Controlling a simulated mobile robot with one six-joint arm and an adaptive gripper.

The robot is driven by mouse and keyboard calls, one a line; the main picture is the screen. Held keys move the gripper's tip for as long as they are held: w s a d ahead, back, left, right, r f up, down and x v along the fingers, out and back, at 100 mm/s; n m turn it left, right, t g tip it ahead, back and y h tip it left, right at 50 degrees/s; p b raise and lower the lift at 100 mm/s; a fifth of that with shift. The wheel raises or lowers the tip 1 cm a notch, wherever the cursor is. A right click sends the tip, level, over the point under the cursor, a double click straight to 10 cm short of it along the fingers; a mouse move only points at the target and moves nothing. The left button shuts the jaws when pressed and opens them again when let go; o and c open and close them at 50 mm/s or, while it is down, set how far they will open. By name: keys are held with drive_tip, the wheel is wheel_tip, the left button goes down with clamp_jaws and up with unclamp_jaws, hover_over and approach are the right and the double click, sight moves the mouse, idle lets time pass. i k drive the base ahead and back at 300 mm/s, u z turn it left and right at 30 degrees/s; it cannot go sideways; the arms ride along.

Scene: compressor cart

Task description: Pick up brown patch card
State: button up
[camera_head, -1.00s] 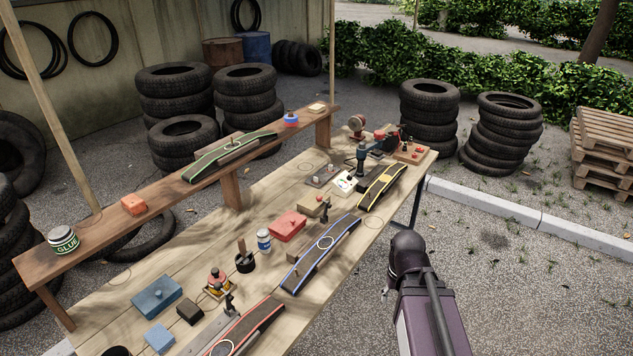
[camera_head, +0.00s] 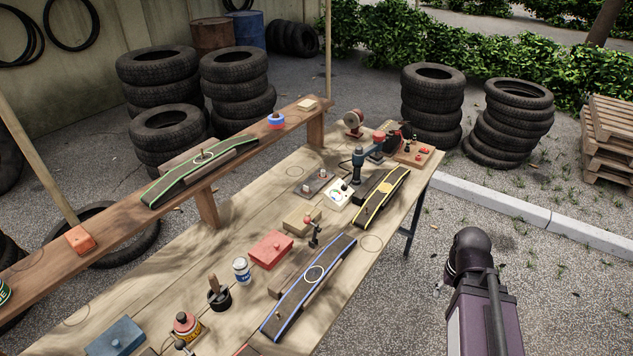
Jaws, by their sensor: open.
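I cannot clearly make out a brown patch card. A small tan-brown block (camera_head: 297,222) lies on the workbench (camera_head: 345,275), behind the red box. A pale card with coloured marks (camera_head: 337,194) lies farther back, next to a grey plate with small knobs (camera_head: 317,184). My gripper is outside the picture. Only a purple and black part of my arm shows at the lower right, beyond the bench's right edge.
Tyre strips with blue (camera_head: 308,287), yellow (camera_head: 384,196) and green (camera_head: 200,172) edges lie on bench and shelf. A red box (camera_head: 271,249), white bottle (camera_head: 242,270) and black pot (camera_head: 218,298) stand near. Right of the bench is open gravel and a kerb (camera_head: 530,215).

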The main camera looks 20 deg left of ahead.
sight(306, 190)
drive_tip(key=z, duration=0.05)
drive_tip(key=i, duration=0.65)
drive_tip(key=u, duration=0.5)
drive_tip(key=i, duration=0.55)
drive_tip(key=u, duration=0.45)
